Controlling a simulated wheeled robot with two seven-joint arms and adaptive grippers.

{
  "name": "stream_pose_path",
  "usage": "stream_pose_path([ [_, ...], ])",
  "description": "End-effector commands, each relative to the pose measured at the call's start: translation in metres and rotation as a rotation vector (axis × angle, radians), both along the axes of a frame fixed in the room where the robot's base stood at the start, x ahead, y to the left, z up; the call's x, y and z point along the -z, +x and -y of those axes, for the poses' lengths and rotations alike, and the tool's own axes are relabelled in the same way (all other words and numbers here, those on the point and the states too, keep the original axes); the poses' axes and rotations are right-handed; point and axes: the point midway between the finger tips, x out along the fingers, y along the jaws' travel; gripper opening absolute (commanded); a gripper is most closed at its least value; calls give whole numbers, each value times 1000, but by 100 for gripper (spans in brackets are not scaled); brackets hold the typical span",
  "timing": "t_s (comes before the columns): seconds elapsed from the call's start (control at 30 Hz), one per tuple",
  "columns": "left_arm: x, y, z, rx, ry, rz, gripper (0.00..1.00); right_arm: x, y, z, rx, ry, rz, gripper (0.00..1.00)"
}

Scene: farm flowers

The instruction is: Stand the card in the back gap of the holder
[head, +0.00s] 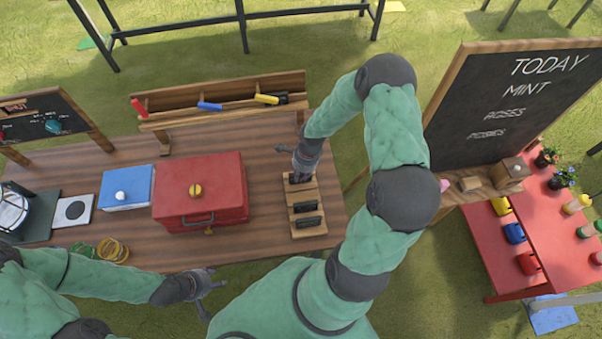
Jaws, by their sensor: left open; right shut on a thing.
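The wooden holder (304,194) stands at the right end of the table, with its gaps one behind another. Dark pieces show in its middle (305,207) and front (308,222) gaps. My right gripper (299,175) is over the back end of the holder, shut on the dark card (298,180). The gripper hides much of this card, and I cannot tell how deep it sits in the back gap. My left gripper (206,283) is open and empty near the table's front edge, well left of the holder.
A red box (225,180) stands left of the holder, with a blue box (126,185) beyond it. A wooden rack (220,95) with coloured markers lies behind. Yellow rings (113,249) lie at the front left. A chalkboard (510,100) stands right of my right arm.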

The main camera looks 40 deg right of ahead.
Motion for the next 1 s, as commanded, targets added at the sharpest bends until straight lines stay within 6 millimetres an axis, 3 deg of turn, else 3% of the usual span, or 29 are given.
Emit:
stream_pose_path([
  [0.07, 4, 0, 0, 0, 0, 0, 46, 3, 0, 0, 0, 0, 0, 0],
  [0.1, 4, 0, 0, 0, 0, 0, 46, 3, 0, 0, 0, 0, 0, 26],
  [0.17, 3, 0, 0, 0, 0, 0, 46, 2, 0, 0, 0, 0, -1, 43],
  [0.2, 3, 0, 0, 0, 0, 0, 46, 2, 0, 0, 0, 0, -1, 47],
  [0.63, -2, 0, 0, 0, 0, 0, 46, -2, 0, 0, 0, 0, -1, 47],
  [0.77, -4, 0, 0, 0, 0, 0, 46, -21, 0, 3, 2, -2, 4, 47],
  [1.0, -9, 0, 0, 0, 0, 0, 46, -70, -4, 9, 0, -2, 4, 47],
])
